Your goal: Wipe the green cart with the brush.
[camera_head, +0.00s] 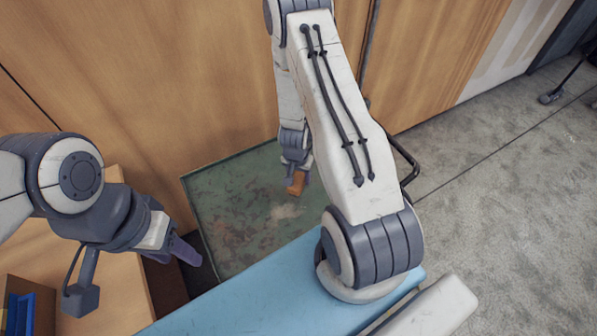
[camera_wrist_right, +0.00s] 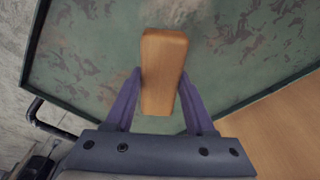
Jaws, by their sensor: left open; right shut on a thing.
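The green cart (camera_head: 235,215) has a flat worn top with brownish patches and a pale smudge, and stands against the wooden panels. Its top also fills much of the right wrist view (camera_wrist_right: 90,62). My right gripper (camera_head: 298,178) is over the cart, shut on the brush, whose orange-brown wooden block (camera_head: 297,184) shows between the fingers. In the right wrist view the block (camera_wrist_right: 162,70) sits between the purple fingers; its bristles are hidden, and I cannot tell whether it touches the cart. My left gripper (camera_head: 187,252) is open and empty left of the cart.
A wooden box with a blue item (camera_head: 18,312) stands at the lower left. The cart's black handle (camera_head: 405,160) is on its right side. Wooden panels (camera_head: 150,80) close off the back.

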